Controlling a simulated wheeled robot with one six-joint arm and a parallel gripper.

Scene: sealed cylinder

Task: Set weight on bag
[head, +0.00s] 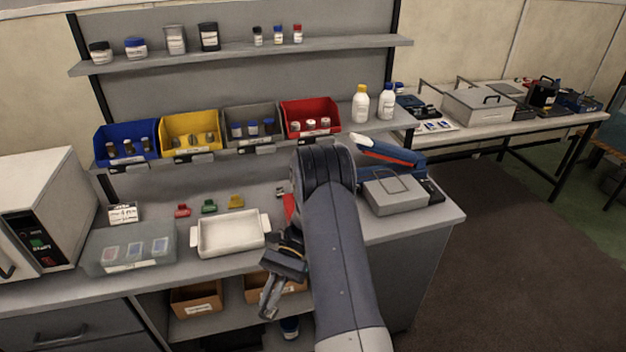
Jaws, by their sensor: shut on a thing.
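My gripper (268,305) hangs in front of the bench's front edge, pointing down, below and to the right of the white tray (205,250). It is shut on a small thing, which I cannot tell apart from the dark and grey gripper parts. I cannot make out a weight for sure. No bag shows clearly; my arm hides part of the bench. A red thing (289,206) shows partly beside my arm. A grey block with a wire handle (395,192) sits on the right of the bench, by a blue and red device (390,153).
A translucent box (105,263) with small packets stands left of the tray. Red (183,210), green (208,206) and yellow (236,202) clips lie behind the tray. A white oven-like appliance (40,190) is at far left. Shelves with bins and jars rise behind.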

